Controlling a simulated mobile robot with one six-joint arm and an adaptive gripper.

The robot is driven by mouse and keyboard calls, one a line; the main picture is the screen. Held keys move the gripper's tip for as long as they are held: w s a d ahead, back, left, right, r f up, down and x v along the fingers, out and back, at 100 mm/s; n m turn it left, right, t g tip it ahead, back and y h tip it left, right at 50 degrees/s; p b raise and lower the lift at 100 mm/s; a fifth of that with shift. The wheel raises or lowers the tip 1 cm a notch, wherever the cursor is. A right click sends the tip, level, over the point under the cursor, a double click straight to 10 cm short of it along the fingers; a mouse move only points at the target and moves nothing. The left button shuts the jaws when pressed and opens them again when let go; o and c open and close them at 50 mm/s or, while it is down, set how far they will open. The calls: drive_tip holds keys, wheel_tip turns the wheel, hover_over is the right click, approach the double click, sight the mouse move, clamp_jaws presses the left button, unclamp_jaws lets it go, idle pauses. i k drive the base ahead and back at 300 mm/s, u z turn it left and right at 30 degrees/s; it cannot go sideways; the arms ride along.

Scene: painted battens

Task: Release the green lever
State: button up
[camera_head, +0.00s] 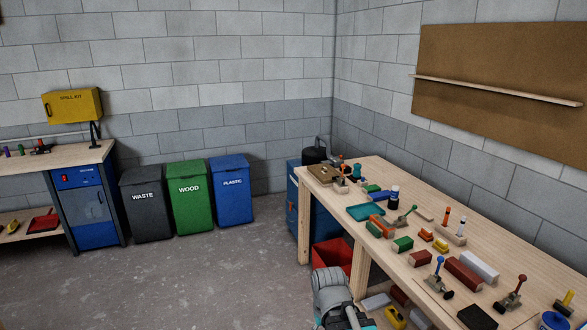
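The green lever (411,211) is a small green-tipped handle on a metal toggle clamp. It stands on the wooden workbench (344,206), around the middle of its length, and leans up to the right. A red-brown batten and a green block lie close beside the clamp. Whether the clamp presses on either one is too small to tell. Part of my grey arm with teal caps shows at the bottom centre, in front of the bench and apart from the lever. My gripper is not in view.
Other clamps with a blue handle (440,260), a red handle (522,279) and a yellow handle (569,297) stand nearer on the bench. Several painted blocks, a teal tray (353,211) and a black bottle crowd the top. A red crate (329,254) sits below. The floor (215,275) at left is clear.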

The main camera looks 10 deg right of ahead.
sight(413, 207)
drive_tip(key=z, duration=0.45)
drive_tip(key=i, duration=1.2)
drive_tip(key=z, duration=0.55)
drive_tip(key=k, duration=0.95)
drive_tip(key=z, duration=0.15)
drive_tip(key=i, duration=0.95)
drive_tip(key=u, duration=0.05)
